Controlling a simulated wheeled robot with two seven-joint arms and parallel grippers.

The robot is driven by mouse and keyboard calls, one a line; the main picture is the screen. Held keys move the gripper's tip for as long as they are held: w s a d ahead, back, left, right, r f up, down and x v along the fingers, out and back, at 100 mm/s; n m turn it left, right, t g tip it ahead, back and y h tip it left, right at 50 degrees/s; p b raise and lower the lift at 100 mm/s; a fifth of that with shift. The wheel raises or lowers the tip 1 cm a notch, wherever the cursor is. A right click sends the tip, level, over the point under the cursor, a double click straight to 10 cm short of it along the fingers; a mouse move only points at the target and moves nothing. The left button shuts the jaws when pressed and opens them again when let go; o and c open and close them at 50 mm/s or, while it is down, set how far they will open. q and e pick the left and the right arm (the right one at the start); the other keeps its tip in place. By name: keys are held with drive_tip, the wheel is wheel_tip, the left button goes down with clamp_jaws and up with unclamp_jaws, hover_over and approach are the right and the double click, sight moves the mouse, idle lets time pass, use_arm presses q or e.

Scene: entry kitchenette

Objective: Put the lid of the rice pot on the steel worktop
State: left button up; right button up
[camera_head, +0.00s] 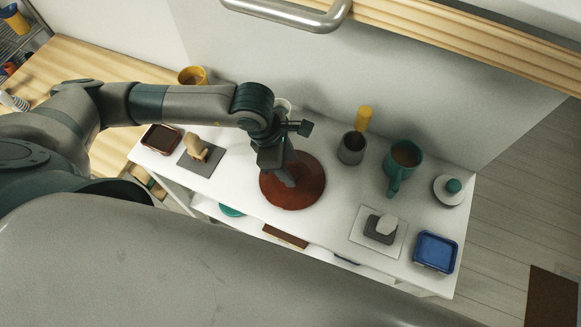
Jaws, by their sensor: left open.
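A round red-brown thing (309,192) stands on the white table, near its middle; it looks like the rice pot's lid, but I cannot tell whether a pot is under it. My left gripper (289,179) points down over its middle, open. The gripper hides the centre, so I cannot see a knob or whether the fingers touch it. A small white round thing with a teal knob (453,186) stands at the table's right end. I cannot make out the steel worktop with certainty. My right gripper is not in view.
A teal mug (391,176), a grey cup (350,149) and a yellow object (363,118) stand right of my gripper. A blue tray (435,252) and a white plate (359,238) are at front right. A brown tray (162,138) and dark mat (190,165) lie left. A wall rises behind.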

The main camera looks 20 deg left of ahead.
use_arm(q)
drive_tip(key=w+b+v, duration=0.1)
drive_tip(key=b+v, duration=0.1)
drive_tip(key=v, duration=0.8)
drive_tip(key=shift+s+b, duration=0.4)
drive_tip(key=shift+s, duration=0.1)
drive_tip(key=shift+o, duration=0.5)
drive_tip(key=shift+d+r, duration=0.1)
